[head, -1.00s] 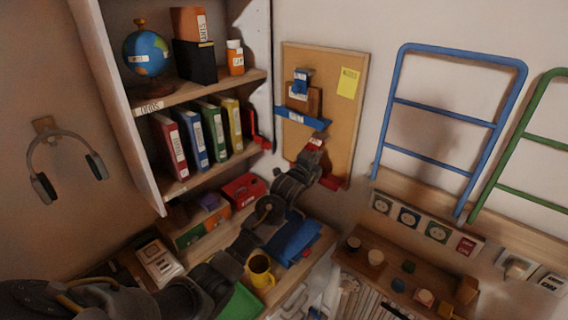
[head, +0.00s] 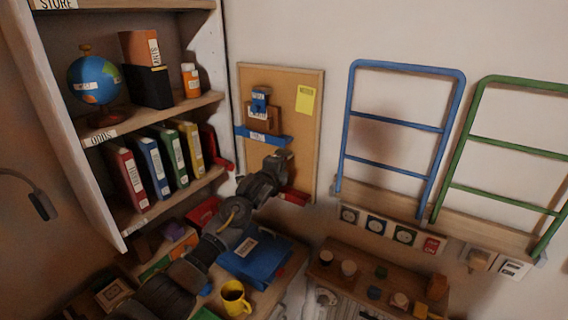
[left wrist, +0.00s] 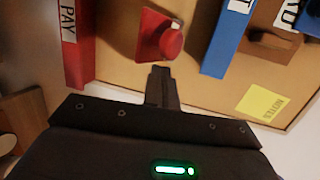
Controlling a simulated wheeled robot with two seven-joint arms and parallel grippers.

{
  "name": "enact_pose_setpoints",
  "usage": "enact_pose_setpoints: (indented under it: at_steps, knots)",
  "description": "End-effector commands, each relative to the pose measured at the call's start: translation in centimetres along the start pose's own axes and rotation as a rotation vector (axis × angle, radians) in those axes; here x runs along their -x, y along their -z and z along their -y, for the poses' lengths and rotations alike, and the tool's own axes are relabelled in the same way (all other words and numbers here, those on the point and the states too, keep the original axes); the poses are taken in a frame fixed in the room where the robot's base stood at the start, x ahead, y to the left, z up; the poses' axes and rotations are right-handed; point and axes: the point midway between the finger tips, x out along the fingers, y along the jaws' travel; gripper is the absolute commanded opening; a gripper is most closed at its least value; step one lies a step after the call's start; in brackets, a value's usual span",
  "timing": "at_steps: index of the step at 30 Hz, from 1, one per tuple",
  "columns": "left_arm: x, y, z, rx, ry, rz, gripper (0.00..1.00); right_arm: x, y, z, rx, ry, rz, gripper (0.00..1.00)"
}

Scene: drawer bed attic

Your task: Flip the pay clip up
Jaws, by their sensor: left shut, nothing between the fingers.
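The red clip marked PAY (left wrist: 75,45) is a bar on the cork board (left wrist: 118,55). In the head view its right end (head: 294,196) shows low on the board, and my arm hides the rest. A red plate with a round knob (left wrist: 165,38) sits between the PAY bar and a blue bar (left wrist: 228,38). My left gripper (left wrist: 161,78) is shut and empty, its tips by the knob's near side. I cannot tell whether they touch it. In the head view this gripper (head: 284,158) covers the board between the two bars. My right gripper is not in view.
The blue clip bar (head: 262,135) and a yellow note (head: 306,99) are higher on the board. A bookshelf (head: 110,190) stands left, a blue rail (head: 350,120) right. Below are a yellow mug (head: 234,298) and a blue folder (head: 255,262).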

Motion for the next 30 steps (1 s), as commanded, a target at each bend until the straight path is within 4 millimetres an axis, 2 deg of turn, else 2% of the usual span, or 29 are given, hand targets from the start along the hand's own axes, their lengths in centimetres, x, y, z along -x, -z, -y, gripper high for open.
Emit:
enact_pose_setpoints:
  at_steps: [1,4,6,11,16,22,30]
  knots:
    - [-0.3,0.6,-1.1,-0.002,-0.003,0.002,0.00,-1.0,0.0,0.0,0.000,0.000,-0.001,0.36]
    - [-0.7,2.4,-2.2,-0.007,-0.001,-0.002,0.00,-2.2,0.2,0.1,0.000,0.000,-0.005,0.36]
    - [0.7,2.3,0.1,-0.006,0.007,-0.002,0.00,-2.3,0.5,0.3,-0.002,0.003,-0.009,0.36]
    - [2.9,2.8,2.7,-0.008,0.005,-0.006,0.00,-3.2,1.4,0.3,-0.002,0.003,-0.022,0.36]
    - [4.6,2.9,4.9,-0.007,0.002,-0.006,0.00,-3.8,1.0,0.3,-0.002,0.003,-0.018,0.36]
    - [5.6,3.0,6.1,-0.006,-0.001,-0.006,0.00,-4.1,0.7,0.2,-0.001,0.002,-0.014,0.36]
    - [5.8,3.0,6.3,-0.007,-0.002,-0.005,0.00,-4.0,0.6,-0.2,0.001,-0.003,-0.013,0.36]
